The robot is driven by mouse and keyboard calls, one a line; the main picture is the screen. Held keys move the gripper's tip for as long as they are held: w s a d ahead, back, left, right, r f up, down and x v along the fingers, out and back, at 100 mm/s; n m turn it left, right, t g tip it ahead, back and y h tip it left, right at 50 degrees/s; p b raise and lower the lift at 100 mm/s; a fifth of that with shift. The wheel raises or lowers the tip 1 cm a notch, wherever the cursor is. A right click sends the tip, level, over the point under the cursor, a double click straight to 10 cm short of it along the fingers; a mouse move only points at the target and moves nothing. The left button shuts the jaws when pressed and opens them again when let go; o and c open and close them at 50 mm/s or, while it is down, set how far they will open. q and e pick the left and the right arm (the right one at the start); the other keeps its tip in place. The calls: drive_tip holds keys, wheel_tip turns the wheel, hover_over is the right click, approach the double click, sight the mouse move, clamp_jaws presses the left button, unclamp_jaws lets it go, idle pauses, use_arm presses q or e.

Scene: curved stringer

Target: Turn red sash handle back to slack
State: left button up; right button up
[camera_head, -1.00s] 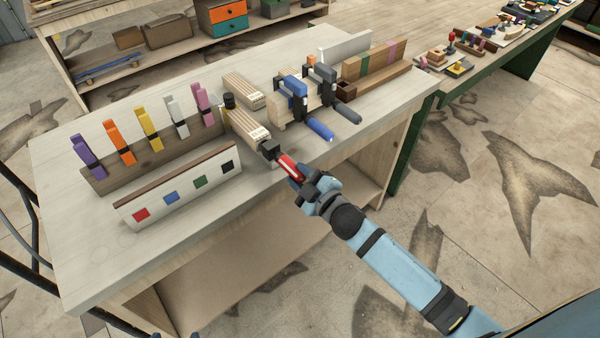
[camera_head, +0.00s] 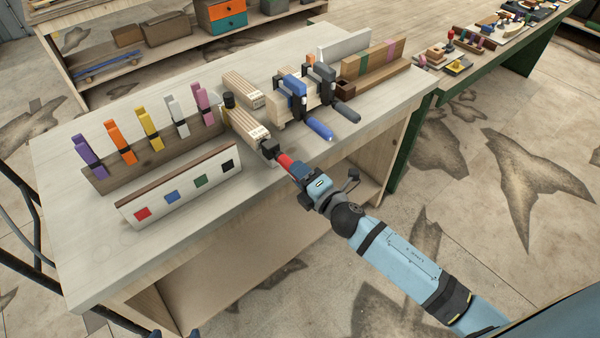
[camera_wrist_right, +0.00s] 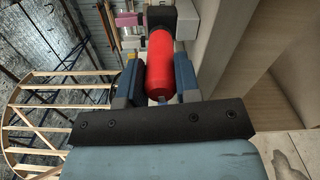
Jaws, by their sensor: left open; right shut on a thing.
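The red sash handle (camera_head: 286,161) sticks out over the front edge of the workbench, from a black clamp end (camera_head: 269,149) at the pale laminated wood strips (camera_head: 246,126). My right gripper (camera_head: 301,173) is shut on the outer part of the handle, in line with it. In the right wrist view the red handle (camera_wrist_right: 160,62) lies between the two blue-grey fingers (camera_wrist_right: 159,84), its far end meeting a black block (camera_wrist_right: 188,20).
Two clamps with blue (camera_head: 320,129) and dark grey (camera_head: 346,112) handles stand just right of the red one. A white-faced board with coloured squares (camera_head: 186,186) and a rack of coloured clips (camera_head: 158,147) are to the left. The floor in front is open.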

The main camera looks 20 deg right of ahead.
drive_tip(key=n, duration=0.6)
drive_tip(key=shift+r+n, duration=0.1)
drive_tip(key=shift+n, duration=0.2)
drive_tip(key=n+p, duration=0.1)
drive_tip(key=n, duration=0.3)
drive_tip(key=shift+a+n+p, duration=0.1)
drive_tip(key=shift+n+p, duration=0.4)
drive_tip(key=shift+n, duration=0.8)
drive_tip(key=o, duration=0.9)
